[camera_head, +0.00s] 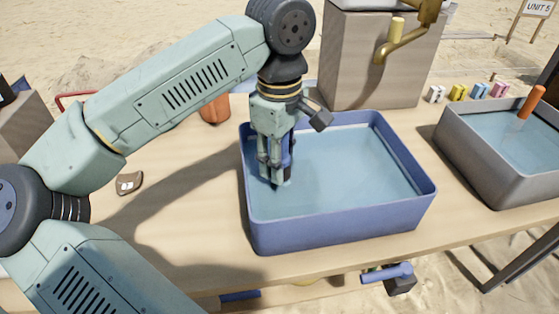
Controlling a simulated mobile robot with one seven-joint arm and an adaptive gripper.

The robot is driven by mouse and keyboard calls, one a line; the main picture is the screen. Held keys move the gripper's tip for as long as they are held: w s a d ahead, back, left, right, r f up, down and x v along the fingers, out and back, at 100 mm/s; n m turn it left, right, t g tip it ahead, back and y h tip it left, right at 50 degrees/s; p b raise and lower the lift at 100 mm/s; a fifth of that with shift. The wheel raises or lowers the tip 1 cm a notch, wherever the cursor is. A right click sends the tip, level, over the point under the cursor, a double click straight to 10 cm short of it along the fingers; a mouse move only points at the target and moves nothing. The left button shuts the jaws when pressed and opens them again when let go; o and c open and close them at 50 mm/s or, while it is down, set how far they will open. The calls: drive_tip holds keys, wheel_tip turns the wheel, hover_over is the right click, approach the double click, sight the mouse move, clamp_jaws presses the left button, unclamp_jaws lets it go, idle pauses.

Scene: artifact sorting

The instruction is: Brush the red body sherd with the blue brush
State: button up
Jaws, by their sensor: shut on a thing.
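My gripper (275,182) points down inside the blue basin, near its left wall, with its fingertips low over or in the water. It is shut on a dark blue thing (288,150), which looks like the blue brush; the fingers hide most of it. I cannot see its bristles. The red body sherd cannot be made out with certainty. A brown sherd-like piece (129,183) with a pale label lies on the table to the left. A reddish-brown object (215,109) stands behind my arm, partly hidden.
The blue basin (345,232) of water stands mid-table. A grey basin (500,190) with an orange-handled tool (531,103) is at right. A stone block (375,70) with a brass tap stands behind. Small coloured items (480,90) line the back right. The front left table is clear.

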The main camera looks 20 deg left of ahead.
drive_tip(key=shift+r+p, duration=2.15)
drive_tip(key=shift+r, duration=1.3)
